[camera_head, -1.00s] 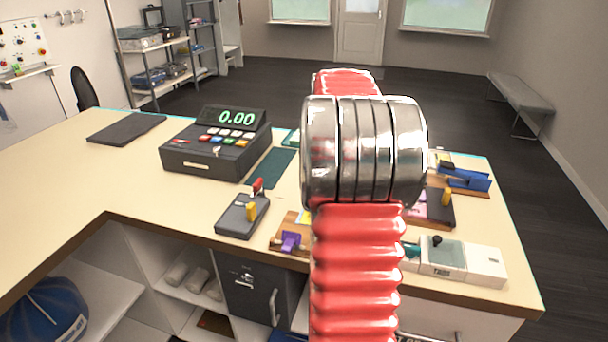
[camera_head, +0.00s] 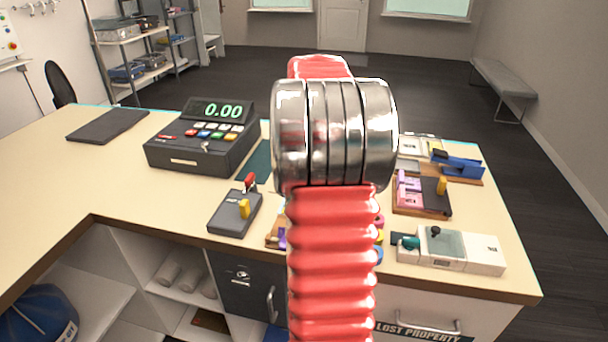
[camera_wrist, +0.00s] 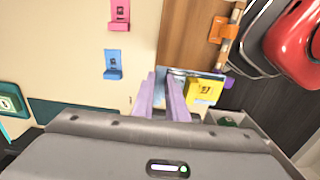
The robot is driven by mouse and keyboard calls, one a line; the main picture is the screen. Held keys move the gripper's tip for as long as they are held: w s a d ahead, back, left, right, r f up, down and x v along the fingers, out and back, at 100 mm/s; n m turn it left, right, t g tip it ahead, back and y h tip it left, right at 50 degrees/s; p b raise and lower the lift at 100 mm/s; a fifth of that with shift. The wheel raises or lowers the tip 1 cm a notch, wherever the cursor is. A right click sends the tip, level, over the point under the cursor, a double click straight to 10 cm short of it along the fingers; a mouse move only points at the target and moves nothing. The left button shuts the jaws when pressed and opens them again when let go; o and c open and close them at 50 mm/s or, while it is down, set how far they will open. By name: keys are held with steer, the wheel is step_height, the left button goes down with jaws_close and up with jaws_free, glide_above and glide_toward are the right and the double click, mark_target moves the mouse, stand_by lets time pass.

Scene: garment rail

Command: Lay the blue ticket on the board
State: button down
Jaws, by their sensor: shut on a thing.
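A yellow tag (camera_wrist: 204,90) shows just right of the fingertips. A blue tag (camera_wrist: 113,65) lies on the cream counter left of the fingers, with a pink tag (camera_wrist: 120,12) beyond it. In the head view, my red arm hides my gripper and most of the wooden board.
A till (camera_head: 205,140), a dark device with red and yellow levers (camera_head: 236,212) and a white box device (camera_head: 450,250) stand on the counter. A wooden stand with pink pieces (camera_head: 420,195) and a blue stapler-like tool (camera_head: 460,167) are at right. The counter's left part is mostly clear.

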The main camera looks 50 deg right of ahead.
steer(key=shift+f, duration=3.9)
steer(key=shift+f, duration=0.25)
steer(key=c, duration=1.7)
jaws_free()
steer(key=shift+o, duration=0.7)
steer(key=o, duration=0.4)
steer(key=shift+w, duration=0.15)
steer(key=shift+c, duration=0.2)
steer(key=shift+r, duration=0.15)
